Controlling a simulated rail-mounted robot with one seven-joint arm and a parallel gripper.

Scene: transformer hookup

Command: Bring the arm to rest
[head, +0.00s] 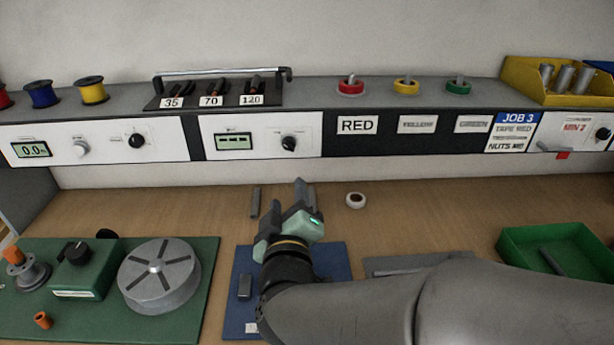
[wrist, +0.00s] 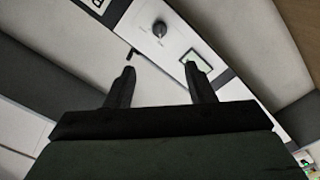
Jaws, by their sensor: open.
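My gripper (head: 286,210) is above the blue mat (head: 243,310) near the middle of the bench, pointing toward the back shelf. Its two fingers are apart with nothing between them. In the wrist view my gripper (wrist: 160,80) also shows open and empty, with the shelf's instrument panel (wrist: 170,35), its knob and small display beyond the fingers. My arm comes in from the lower right and hides part of the blue mat and the bench.
A green board (head: 190,320) with a round grey drum (head: 159,275) lies at the left. A green tray (head: 520,237) stands at the right. A white ring (head: 355,200) and a grey strip (head: 255,202) lie on the bench behind my gripper. The shelf front (head: 360,150) bounds the back.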

